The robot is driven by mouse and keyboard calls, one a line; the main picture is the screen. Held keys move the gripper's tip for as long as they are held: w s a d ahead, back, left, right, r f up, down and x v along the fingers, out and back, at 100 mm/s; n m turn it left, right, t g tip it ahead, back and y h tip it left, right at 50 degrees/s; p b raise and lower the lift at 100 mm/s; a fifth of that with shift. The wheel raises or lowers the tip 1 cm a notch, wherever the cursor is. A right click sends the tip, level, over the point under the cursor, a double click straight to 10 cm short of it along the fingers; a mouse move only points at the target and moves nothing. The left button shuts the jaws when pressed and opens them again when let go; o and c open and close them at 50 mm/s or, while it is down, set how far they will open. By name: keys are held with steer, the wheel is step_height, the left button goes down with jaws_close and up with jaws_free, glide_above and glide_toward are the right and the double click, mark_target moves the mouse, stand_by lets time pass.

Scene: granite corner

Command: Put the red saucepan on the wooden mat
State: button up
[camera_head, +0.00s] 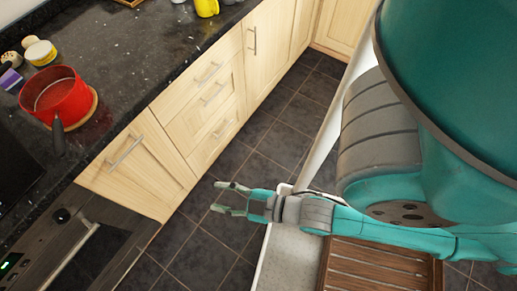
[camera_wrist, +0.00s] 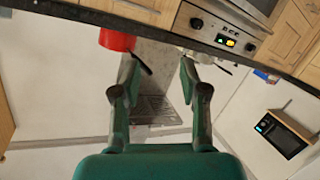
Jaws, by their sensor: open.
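The red saucepan (camera_head: 62,101) stands upright on the dark counter at the left of the head view. Its dark handle points to the counter's front edge. A round tan wooden mat (camera_head: 93,109) shows from under its right side; the pan appears to rest on it, and the rest of the mat is hidden. My gripper (camera_head: 222,199) is open and empty, out over the floor in front of the drawers, well apart from the pan. In the wrist view the pan (camera_wrist: 116,40) shows beyond the left finger of my gripper (camera_wrist: 158,68).
An oven (camera_head: 75,245) stands below the counter at bottom left. Small jars (camera_head: 40,52) and a purple box (camera_head: 10,79) are behind the pan. A yellow object (camera_head: 206,7) and a cut-off wooden item (camera_head: 131,2) are farther along. The counter (camera_head: 140,55) between is clear.

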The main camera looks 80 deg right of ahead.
steer(key=s+r+m, duration=0.1)
steer(key=s+m, duration=0.3)
steer(key=s, duration=0.6)
steer(key=shift+s+d+r+m+g, duration=0.15)
steer(key=shift+d+m+g, duration=0.15)
steer(key=shift+g, duration=0.1)
